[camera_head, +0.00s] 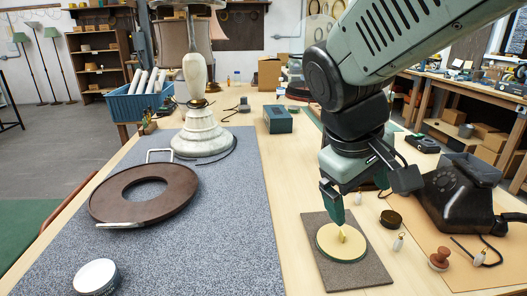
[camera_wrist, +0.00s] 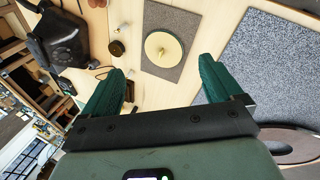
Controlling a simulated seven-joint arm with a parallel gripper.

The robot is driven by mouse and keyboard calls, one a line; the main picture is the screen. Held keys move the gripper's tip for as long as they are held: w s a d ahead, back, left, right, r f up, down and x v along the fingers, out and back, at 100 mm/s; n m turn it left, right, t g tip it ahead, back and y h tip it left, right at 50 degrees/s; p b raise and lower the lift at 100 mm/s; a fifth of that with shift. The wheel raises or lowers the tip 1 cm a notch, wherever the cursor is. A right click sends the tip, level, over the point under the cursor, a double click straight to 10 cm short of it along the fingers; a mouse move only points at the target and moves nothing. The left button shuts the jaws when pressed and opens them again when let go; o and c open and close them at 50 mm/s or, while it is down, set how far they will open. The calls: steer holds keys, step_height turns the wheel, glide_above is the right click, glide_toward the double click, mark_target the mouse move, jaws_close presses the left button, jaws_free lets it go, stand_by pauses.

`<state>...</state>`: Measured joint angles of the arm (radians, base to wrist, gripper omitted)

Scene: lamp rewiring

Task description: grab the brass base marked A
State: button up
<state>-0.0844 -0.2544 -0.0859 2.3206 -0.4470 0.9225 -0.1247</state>
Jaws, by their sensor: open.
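My gripper (camera_head: 347,208) is open and points down over the far side of the disc; one finger hides part of the disc's far edge in the head view. In the wrist view my gripper (camera_wrist: 160,68) has nothing between its spread green fingers.
Right of the mat are a dark round tin (camera_head: 391,218), a brown knobbed stamp (camera_head: 439,258), small bulbs and a black telephone (camera_head: 455,200). On the left, a grey mat (camera_head: 235,215) bears a brown ring (camera_head: 105,205), a lamp (camera_head: 200,135) and a white-topped tin (camera_head: 96,277).

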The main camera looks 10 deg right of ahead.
steer(key=w+d+f+n+g+h, duration=0.2)
steer(key=w+d+f+n+h, duration=0.45)
steer(key=w+d+f, duration=0.4)
steer(key=n+t+h, duration=0.1)
steer(key=n+h, duration=0.2)
steer(key=n, duration=0.6)
glide_toward(388, 217)
steer(key=x, duration=1)
steer(key=c, duration=1.4)
